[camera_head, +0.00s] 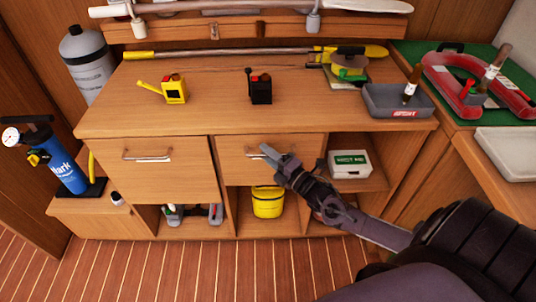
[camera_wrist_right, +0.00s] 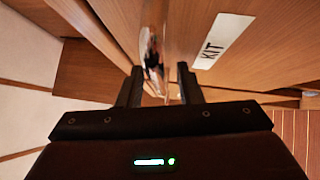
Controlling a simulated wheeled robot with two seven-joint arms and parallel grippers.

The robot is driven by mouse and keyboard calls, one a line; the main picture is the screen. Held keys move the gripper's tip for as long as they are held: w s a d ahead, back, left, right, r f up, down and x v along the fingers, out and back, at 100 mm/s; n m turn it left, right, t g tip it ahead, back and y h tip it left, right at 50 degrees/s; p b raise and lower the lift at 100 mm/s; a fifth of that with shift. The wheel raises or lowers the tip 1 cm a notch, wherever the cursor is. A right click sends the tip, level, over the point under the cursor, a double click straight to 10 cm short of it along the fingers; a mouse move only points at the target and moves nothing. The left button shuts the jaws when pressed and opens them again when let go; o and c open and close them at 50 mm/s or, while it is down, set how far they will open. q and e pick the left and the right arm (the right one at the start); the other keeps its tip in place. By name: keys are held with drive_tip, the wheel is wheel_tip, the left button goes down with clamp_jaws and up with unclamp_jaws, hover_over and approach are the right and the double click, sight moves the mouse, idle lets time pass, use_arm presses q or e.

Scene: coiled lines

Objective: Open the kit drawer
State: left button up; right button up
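The kit drawer (camera_head: 230,150) is the shorter wooden drawer in the middle of the counter's front, and it looks shut. Its "KIT" label (camera_wrist_right: 222,41) shows in the right wrist view, and my arm hides it in the head view. The metal handle (camera_wrist_right: 150,50) is at the fingertips of my right gripper (camera_wrist_right: 160,75), apparently between the two spread fingers. I see no clear grip on it. In the head view my right gripper (camera_head: 270,155) covers part of the handle. My left gripper is out of view.
A taller drawer (camera_head: 160,185) with its own handle (camera_head: 147,156) is to the left. A yellow bucket (camera_head: 268,201) sits in the cubby below. A white box (camera_head: 349,164) is on the right shelf. The floor (camera_head: 180,265) in front is clear.

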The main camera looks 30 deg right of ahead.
drive_tip(key=shift+c, duration=0.2)
clamp_jaws()
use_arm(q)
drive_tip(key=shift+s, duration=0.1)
